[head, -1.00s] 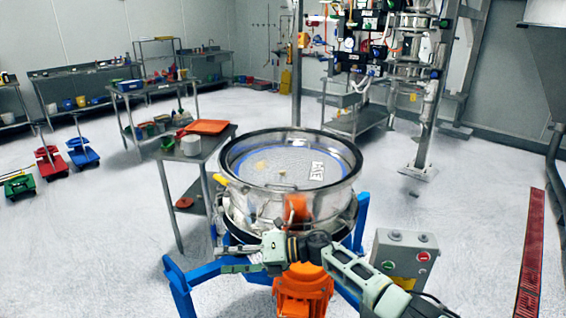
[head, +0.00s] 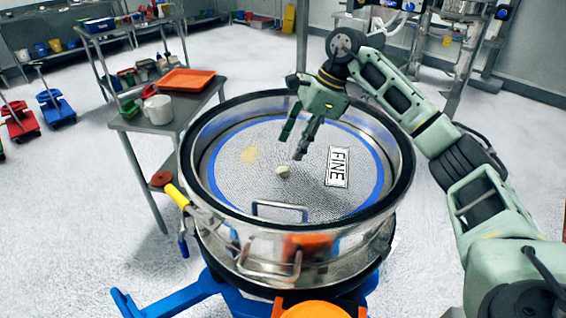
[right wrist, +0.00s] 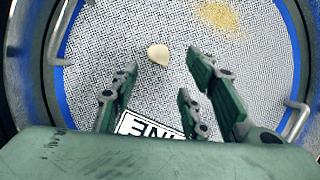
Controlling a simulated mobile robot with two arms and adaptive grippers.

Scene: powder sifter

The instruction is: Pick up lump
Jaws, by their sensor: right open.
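A small cream-coloured lump (head: 282,171) lies on the mesh screen (head: 235,185) inside the round metal sifter (head: 192,165). My right gripper (head: 292,148) is inside the rim, above the screen, with its fingers pointing down and apart; it is open and empty. In the head view the lump is just below and left of the fingertips. In the right wrist view the lump (right wrist: 158,54) lies ahead of the open fingers (right wrist: 165,85), between their lines and not touched. My left gripper is not in view.
The sifter has a dark raised rim and a blue ring around the screen. A white "FINE" label (head: 338,167) and a patch of yellowish powder (head: 250,155) are on the screen. A metal handle (head: 280,210) stands at the near inner wall. A steel table (head: 140,122) with an orange tray (head: 188,79) stands left.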

